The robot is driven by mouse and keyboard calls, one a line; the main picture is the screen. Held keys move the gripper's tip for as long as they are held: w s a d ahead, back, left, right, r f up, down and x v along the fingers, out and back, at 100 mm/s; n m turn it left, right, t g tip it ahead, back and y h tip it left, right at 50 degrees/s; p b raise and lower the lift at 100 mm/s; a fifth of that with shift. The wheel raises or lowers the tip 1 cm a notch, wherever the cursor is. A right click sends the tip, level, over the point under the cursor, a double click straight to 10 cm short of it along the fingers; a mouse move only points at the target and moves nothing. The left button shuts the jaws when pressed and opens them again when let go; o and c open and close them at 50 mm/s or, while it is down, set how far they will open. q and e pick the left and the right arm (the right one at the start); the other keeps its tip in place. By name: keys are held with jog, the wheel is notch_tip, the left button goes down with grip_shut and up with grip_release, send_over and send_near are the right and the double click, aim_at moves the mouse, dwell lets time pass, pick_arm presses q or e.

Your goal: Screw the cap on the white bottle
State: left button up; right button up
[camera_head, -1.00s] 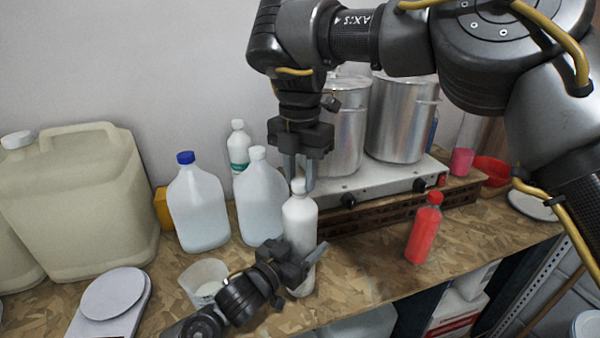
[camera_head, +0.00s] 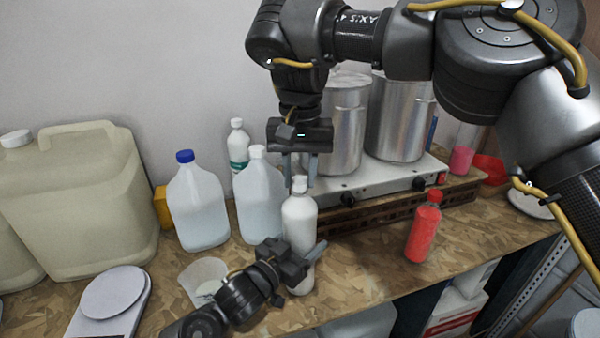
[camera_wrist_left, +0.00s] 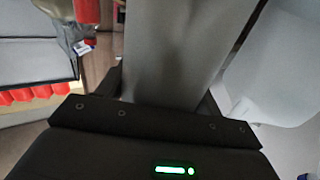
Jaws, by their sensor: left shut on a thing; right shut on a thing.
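The white bottle (camera_head: 299,218) stands upright on the wood-chip board bench in front of the hot plate. Its white cap (camera_head: 299,184) is at the top of its neck. My right gripper (camera_head: 301,183) comes down from above and is shut on the cap, one finger on each side. My left gripper (camera_head: 306,267) reaches in from the lower left and is shut on the lower body of the white bottle. In the left wrist view the bottle's pale side (camera_wrist_left: 180,50) fills the middle, close to the camera. I cannot tell how far the cap is turned.
Clear jugs (camera_head: 197,205) and a green-labelled bottle (camera_head: 238,150) stand to the left and behind. A white cup (camera_head: 203,277) is beside my left arm. A red bottle (camera_head: 424,228) stands right, with open bench around it. Steel pots (camera_head: 398,118) sit behind.

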jog(key=m, duration=0.3)
jog(key=o, duration=0.9)
jog(key=shift+r, duration=2.25)
jog(key=shift+r, duration=0.1)
